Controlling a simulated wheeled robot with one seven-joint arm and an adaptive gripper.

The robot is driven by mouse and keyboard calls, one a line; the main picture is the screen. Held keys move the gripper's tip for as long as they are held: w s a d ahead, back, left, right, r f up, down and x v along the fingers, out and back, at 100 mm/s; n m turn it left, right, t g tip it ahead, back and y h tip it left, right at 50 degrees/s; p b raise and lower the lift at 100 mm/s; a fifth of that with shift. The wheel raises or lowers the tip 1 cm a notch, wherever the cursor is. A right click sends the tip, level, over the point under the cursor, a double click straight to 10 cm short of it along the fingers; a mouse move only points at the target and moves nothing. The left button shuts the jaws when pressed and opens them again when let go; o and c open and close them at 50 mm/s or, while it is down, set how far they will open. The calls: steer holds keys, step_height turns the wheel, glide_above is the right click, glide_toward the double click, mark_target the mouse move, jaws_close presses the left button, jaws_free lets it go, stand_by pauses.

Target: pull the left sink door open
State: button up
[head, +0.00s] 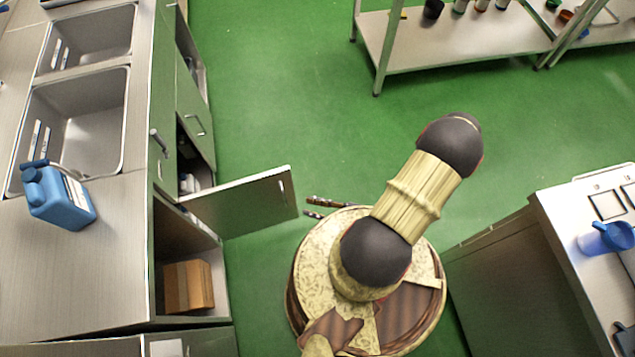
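A grey metal cabinet door (245,204) below the sink counter stands swung out over the floor, well open. I take it to be the left sink door. Its small upright handle (282,186) is near the free edge. My gripper (309,207) shows only as two dark fingers poking out from under my arm, just right of the door's free edge. The fingers look parted with nothing between them, and appear clear of the handle. The rest of my gripper is hidden under my arm.
The open cabinet holds a brown wooden block (188,286). A blue jug (58,196) stands on the counter beside the sink basin (75,125). A metal shelf (455,45) stands at the back, another counter (590,215) at right. Green floor beyond the door is free.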

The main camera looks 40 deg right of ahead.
steer(key=shift+v, duration=0.8)
